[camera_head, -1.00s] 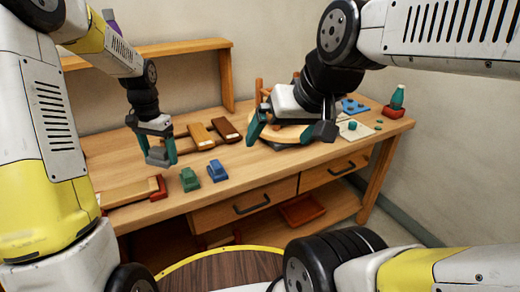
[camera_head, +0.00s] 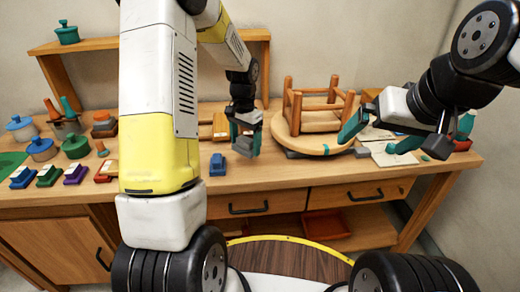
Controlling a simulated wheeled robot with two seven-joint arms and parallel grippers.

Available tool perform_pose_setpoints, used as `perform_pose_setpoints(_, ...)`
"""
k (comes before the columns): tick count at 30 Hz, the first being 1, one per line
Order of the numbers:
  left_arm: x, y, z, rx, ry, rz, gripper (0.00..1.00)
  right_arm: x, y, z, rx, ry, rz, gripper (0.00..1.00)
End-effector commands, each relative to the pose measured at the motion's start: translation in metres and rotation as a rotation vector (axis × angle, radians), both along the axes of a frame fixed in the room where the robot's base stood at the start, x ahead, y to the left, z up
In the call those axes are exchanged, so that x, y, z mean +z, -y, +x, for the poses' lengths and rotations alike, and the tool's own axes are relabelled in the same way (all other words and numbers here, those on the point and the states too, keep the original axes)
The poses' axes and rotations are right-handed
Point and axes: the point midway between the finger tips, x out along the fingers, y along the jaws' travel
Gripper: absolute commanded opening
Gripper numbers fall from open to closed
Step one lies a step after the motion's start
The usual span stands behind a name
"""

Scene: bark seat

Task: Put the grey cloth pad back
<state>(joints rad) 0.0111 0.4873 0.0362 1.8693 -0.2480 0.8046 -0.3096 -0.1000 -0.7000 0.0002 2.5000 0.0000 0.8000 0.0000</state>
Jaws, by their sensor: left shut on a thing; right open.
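My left gripper (camera_head: 246,143) is shut on a small grey block-like thing, which looks like the grey cloth pad (camera_head: 243,146). It holds it by the front part of the bench, right of a blue block (camera_head: 217,165). I cannot tell whether the pad touches the bench top. My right gripper (camera_head: 380,137) is open, with its teal fingers apart at the right edge of an upturned wooden stool (camera_head: 312,138). One finger overlaps the stool's rim in the picture; I cannot tell whether it touches.
The wooden bench (camera_head: 270,177) has a shelf at the back left. Pots such as a green one (camera_head: 75,147) and several coloured blocks (camera_head: 48,175) crowd its left side. A pale sheet (camera_head: 385,157) lies at the right. The front middle strip is clear.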

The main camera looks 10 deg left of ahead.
Motion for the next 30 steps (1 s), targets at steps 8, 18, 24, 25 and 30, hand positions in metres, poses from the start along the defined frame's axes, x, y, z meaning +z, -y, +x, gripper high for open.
perform_pose_setpoints(8,-0.032,0.000,0.000,0.000,-0.001,0.000,0.39,0.000,0.000,0.000,0.000,0.000,0.000,1.00)
perform_pose_setpoints(18,-0.067,0.000,0.000,-0.001,0.000,0.000,0.39,0.000,0.000,0.000,0.000,0.000,0.000,1.00)
perform_pose_setpoints(24,-0.067,0.000,0.000,0.000,0.000,0.000,0.39,0.000,0.000,0.000,0.000,0.000,0.000,1.00)
perform_pose_setpoints(25,-0.068,0.000,0.000,0.000,0.000,0.000,0.39,0.000,0.000,0.000,0.000,0.000,0.000,1.00)
perform_pose_setpoints(30,-0.069,0.000,0.000,0.000,0.000,0.000,0.96,0.000,0.000,0.000,0.000,0.000,0.000,1.00)
